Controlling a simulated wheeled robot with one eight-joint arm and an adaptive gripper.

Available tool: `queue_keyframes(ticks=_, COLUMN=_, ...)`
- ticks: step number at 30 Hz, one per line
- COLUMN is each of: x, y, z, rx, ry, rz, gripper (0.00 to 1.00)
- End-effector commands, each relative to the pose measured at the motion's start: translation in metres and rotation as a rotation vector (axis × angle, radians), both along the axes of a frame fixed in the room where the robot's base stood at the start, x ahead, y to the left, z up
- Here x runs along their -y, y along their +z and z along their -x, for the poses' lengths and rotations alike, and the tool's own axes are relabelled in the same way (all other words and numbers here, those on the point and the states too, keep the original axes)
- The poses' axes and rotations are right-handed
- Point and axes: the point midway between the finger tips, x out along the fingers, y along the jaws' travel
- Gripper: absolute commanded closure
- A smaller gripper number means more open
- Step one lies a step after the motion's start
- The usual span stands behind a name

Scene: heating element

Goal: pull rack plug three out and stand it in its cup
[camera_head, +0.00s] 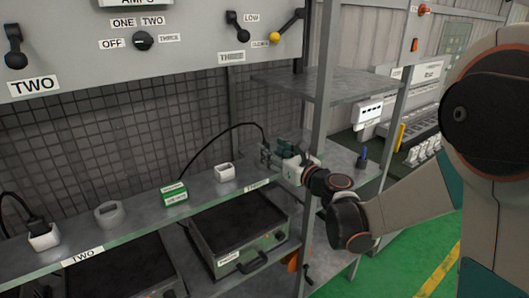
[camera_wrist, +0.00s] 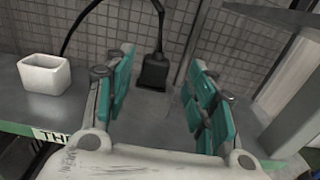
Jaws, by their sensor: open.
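A black plug (camera_wrist: 155,72) with a cable rising from its top stands upright on the grey shelf in the wrist view, beyond and between my finger pads. In the head view it is largely hidden by my gripper. My gripper (camera_head: 273,153) is open at the shelf's right end. Its teal pads stand either side of the plug in the wrist view (camera_wrist: 163,85), with no contact visible. The white square cup (camera_head: 225,172) is empty, on the shelf left of my gripper. It also shows in the wrist view (camera_wrist: 44,75). A label partly reading THREE (camera_wrist: 52,135) is on the shelf edge.
A metal post (camera_head: 314,110) rises close right of my gripper. A green-and-white box (camera_head: 174,192), a grey ring (camera_head: 110,213) and another white cup (camera_head: 43,238) with a black plug are further left. The tiled wall (camera_head: 150,125) is behind. The shelf between cup and gripper is clear.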

Motion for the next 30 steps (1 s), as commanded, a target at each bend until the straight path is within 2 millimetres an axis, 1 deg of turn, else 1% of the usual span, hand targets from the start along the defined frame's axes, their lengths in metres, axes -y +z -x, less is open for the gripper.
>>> queue_keyframes(ticks=5, x=-0.020, y=0.001, z=-0.018, rx=0.000, ry=0.003, rz=0.000, gripper=0.49)
queue_keyframes(ticks=9, x=-0.027, y=0.001, z=-0.032, rx=0.000, ry=0.001, rz=0.000, gripper=0.49)
queue_keyframes(ticks=16, x=-0.028, y=0.001, z=-0.033, rx=0.000, ry=0.000, rz=0.000, gripper=0.49)
queue_keyframes(ticks=22, x=-0.028, y=0.001, z=-0.033, rx=0.000, ry=0.000, rz=0.000, gripper=0.94)
queue_keyframes(ticks=23, x=-0.028, y=0.001, z=-0.033, rx=0.000, ry=0.000, rz=0.000, gripper=0.98)
queue_keyframes(ticks=30, x=-0.028, y=0.001, z=-0.033, rx=-0.001, ry=0.000, rz=-0.001, gripper=0.98)
